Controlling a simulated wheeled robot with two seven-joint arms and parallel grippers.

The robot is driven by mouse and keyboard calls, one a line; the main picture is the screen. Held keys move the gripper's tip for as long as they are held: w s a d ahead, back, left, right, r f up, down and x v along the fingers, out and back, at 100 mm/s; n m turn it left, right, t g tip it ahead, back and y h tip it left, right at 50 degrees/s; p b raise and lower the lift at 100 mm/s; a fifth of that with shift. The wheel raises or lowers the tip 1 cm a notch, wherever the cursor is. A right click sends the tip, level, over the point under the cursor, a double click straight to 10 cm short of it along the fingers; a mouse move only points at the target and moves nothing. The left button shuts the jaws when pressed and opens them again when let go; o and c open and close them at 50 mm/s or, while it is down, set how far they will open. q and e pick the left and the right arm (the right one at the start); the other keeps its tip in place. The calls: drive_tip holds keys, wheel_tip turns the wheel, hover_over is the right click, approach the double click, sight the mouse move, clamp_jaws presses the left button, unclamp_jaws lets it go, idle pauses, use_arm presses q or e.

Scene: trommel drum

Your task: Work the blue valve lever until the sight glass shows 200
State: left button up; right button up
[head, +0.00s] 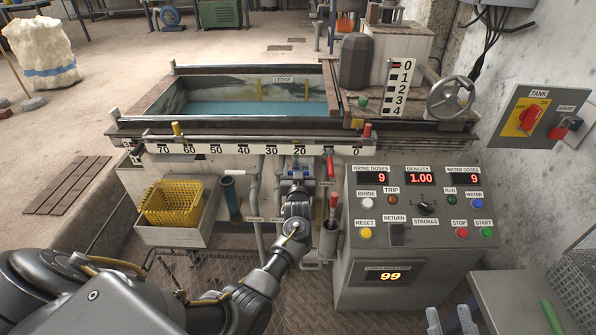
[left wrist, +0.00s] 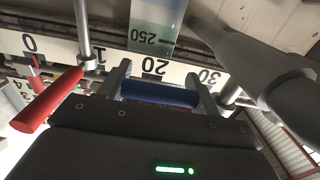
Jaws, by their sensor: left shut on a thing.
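The blue valve lever (left wrist: 160,94) lies between the two fingers of my left gripper (left wrist: 161,90) in the left wrist view. My left gripper also shows in the head view (head: 297,180), shut on the lever at the front of the tank, below the number scale. The sight glass (left wrist: 153,25) is partly visible beyond the lever, upside down, with a 250 mark; its liquid level cannot be told for sure. In the head view my gripper mostly hides the sight glass. My right gripper (head: 451,322) is at the lower right, fingers apart, empty.
A red-handled lever (left wrist: 47,101) stands close beside my left gripper. The control panel (head: 415,258) at right shows brine doses 9, density 1.00, water doses 9 and 99 below. A yellow basket (head: 172,203) is at left. A grey bench (head: 530,290) is at lower right.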

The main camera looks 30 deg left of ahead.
use_arm(q)
drive_tip(key=o, duration=1.4)
drive_tip(key=p+v, duration=0.2)
drive_tip(key=v, duration=0.8)
drive_tip(key=shift+s+d+p, duration=0.15)
drive_tip(key=shift+s+p, duration=0.2)
drive_tip(key=shift+p, duration=0.05)
use_arm(e)
drive_tip(key=d+f+m+g+h, duration=0.1)
drive_tip(key=d+f+g+h, duration=0.1)
drive_tip(key=f+h, duration=0.1)
drive_tip(key=w+d+f+m+g+h, duration=0.1)
drive_tip(key=d+f+g+h, duration=0.1)
drive_tip(key=f, duration=0.4)
drive_tip(key=shift+d+f+g+h, duration=0.25)
drive_tip(key=shift+d+g+h, duration=0.15)
drive_tip(key=shift+d+g, duration=0.25)
